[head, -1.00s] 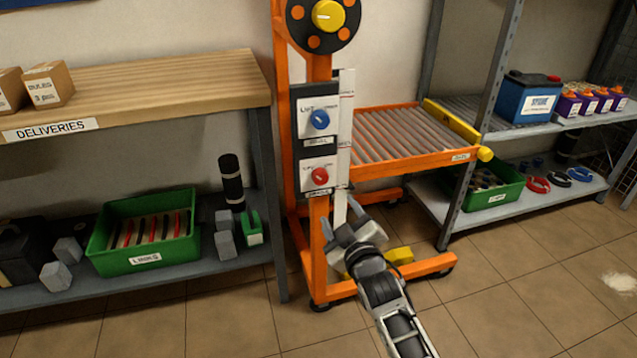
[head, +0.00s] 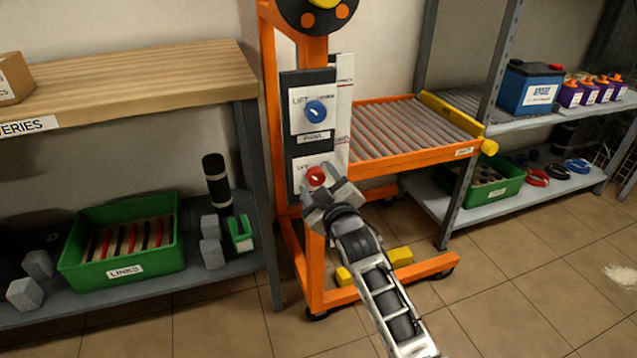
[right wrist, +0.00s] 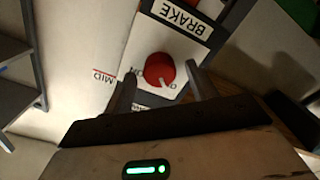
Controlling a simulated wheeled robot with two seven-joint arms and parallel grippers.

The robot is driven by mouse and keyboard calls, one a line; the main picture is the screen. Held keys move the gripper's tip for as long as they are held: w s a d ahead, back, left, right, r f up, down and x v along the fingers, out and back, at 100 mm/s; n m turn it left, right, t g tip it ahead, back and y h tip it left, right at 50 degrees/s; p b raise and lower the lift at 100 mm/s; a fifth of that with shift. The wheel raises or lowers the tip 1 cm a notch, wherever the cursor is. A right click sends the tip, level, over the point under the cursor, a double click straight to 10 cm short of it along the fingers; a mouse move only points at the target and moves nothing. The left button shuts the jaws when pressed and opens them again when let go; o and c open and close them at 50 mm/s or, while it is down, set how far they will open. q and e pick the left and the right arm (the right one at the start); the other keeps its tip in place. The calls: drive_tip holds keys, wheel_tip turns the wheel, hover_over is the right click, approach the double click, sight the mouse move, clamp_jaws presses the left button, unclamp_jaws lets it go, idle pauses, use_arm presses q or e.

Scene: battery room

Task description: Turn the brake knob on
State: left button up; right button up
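The red brake knob (head: 317,176) is on the lower white plate of the dark panel on the orange lift. In the right wrist view the red knob (right wrist: 159,69) shows near the "BRAKE" label (right wrist: 181,16), which appears upside down. My right gripper (head: 316,184) is in front of this plate, just below the knob in the head view. Its two fingers (right wrist: 159,88) are open, one on each side of the knob; I cannot tell whether they touch it. The gripper hides the lower part of the plate. My left gripper is not in view.
A blue knob (head: 316,111) is on the plate just above. A roller deck (head: 410,135) extends right of the panel. A wooden bench (head: 130,95) stands to the left, with a green bin (head: 125,262) below. A shelf rack (head: 490,95) stands at the right.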

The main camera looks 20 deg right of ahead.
drive_tip(key=c, duration=1)
